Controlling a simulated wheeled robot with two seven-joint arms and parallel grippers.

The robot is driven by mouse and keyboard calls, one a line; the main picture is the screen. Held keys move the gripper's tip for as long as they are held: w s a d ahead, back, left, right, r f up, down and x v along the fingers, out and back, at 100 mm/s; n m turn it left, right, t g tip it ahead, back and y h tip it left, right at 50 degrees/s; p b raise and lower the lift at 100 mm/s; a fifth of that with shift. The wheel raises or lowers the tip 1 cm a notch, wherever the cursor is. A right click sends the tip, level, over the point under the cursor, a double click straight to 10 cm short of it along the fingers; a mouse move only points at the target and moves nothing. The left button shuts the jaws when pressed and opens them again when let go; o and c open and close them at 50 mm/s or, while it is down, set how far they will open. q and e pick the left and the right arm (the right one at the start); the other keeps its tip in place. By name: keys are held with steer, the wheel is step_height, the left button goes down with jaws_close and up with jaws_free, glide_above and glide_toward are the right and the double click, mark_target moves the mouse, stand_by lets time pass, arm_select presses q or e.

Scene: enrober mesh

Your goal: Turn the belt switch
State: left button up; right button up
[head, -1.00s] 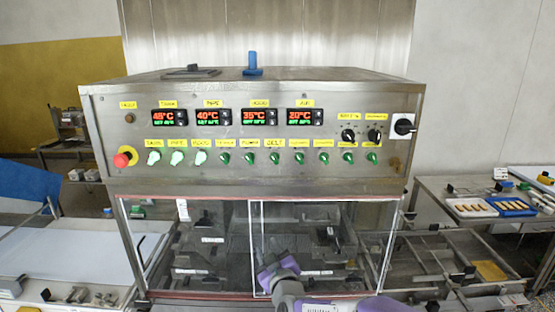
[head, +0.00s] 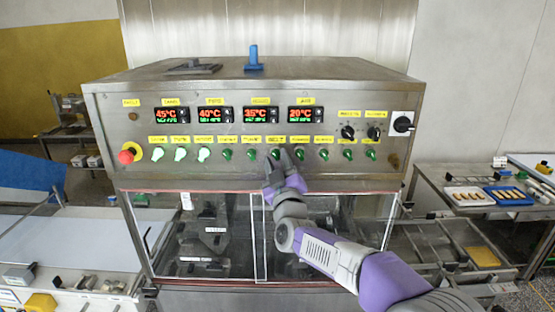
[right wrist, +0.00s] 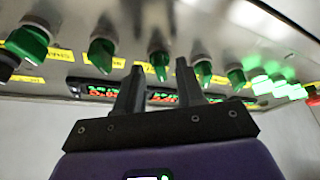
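The belt switch (head: 275,153) is a green knob under a yellow label, in the row along the steel control panel (head: 350,170). My right gripper (head: 281,164) is raised in front of the panel at this switch and partly overlaps it in the head view. In the right wrist view the two dark fingers of the gripper (right wrist: 159,72) stand apart. The belt switch (right wrist: 158,62) shows between their tips. I cannot tell whether either finger touches it. My left gripper is in neither current view.
Similar green knobs (head: 252,154) (head: 299,154) sit close on both sides. A red emergency button (head: 128,153) is at the panel's left end, a black rotary switch (head: 403,124) at its right. Clear window panels (head: 215,235) lie below. A side table (head: 470,185) holds trays.

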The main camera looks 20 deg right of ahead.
steer(key=shift+w, duration=0.1)
jaws_close()
stand_by(0.3)
steer(key=m+b, duration=0.1)
steer(key=m+h+b, duration=0.1)
steer(key=shift+a+f+m, duration=0.1)
steer(key=shift+f+m, duration=0.1)
steer(key=shift+m, duration=0.1)
steer(key=m+h+b, duration=0.2)
steer(key=m, duration=0.1)
steer(key=shift+a+f+m+b, duration=0.1)
steer(key=shift+m+b, duration=0.2)
steer(key=shift+m, duration=0.1)
steer(key=m+h, duration=0.1)
steer(key=m, duration=0.1)
steer(key=m+h+b, duration=0.1)
steer(key=m+h, duration=0.1)
steer(key=m, duration=0.1)
steer(key=shift+w+a+g, duration=0.1)
steer(key=shift+a+g, duration=0.05)
steer(key=shift+g, duration=0.25)
steer(key=shift+a+r+m+g+h, duration=0.15)
steer(key=shift+m+g+h, duration=0.35)
steer(key=shift+m, duration=1)
steer(key=shift+r+m+g+h, duration=0.1)
steer(key=shift+m+g+h, duration=0.35)
steer(key=shift+m, duration=1.05)
steer(key=shift+h, duration=0.35)
